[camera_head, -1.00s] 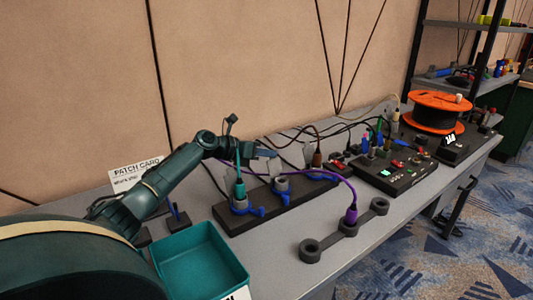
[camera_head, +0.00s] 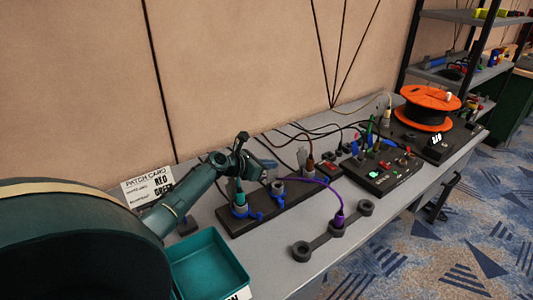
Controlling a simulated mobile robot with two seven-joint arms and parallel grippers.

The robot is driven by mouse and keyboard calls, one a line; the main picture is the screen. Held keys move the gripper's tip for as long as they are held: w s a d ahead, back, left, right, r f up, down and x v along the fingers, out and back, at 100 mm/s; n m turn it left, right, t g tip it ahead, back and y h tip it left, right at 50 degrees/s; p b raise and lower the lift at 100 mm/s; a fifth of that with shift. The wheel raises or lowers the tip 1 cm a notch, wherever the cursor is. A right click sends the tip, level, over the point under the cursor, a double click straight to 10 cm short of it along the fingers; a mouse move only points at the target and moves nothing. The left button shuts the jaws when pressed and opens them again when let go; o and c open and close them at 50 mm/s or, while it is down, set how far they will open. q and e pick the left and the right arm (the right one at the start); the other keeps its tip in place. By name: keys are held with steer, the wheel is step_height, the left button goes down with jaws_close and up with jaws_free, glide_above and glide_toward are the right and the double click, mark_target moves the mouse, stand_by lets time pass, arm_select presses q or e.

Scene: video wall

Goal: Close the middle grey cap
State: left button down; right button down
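A dark socket strip (camera_head: 283,210) lies on the grey table with three grey sockets and blue levers. The middle socket (camera_head: 277,188) has no plug that I can see. Its grey cap is mostly hidden behind my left gripper, so I cannot tell how far it is tilted. A teal plug (camera_head: 240,194) stands in the left socket, and a brown plug (camera_head: 310,162) stands in the right one. The right socket's grey cap (camera_head: 301,156) stands raised. My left gripper (camera_head: 262,166) is just above and left of the middle socket; its finger gap is unclear. My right gripper is not in view.
A purple plug (camera_head: 338,218) stands in a dark three-ring holder (camera_head: 318,242) in front. Its cable arcs near the middle socket. A teal tray (camera_head: 208,264) is front left, a patch card (camera_head: 148,185) behind it. A control box (camera_head: 385,180) and orange reel (camera_head: 428,105) stand right.

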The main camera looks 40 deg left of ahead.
arm_select(q)
steer(key=shift+s+d+f+m+t+y+p, duration=0.1)
steer(key=shift+s+d+m+t+y+p, duration=0.15)
steer(key=shift+d+m+y+p, duration=0.5)
steer(key=shift+h+p, duration=0.25)
steer(key=shift+p, duration=0.05)
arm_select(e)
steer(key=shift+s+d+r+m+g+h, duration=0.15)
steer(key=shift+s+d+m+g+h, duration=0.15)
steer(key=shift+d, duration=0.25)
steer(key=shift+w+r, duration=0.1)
arm_select(q)
steer(key=c, duration=2.1)
jaws_free()
steer(key=o, duration=0.5)
steer(key=shift+c, duration=0.2)
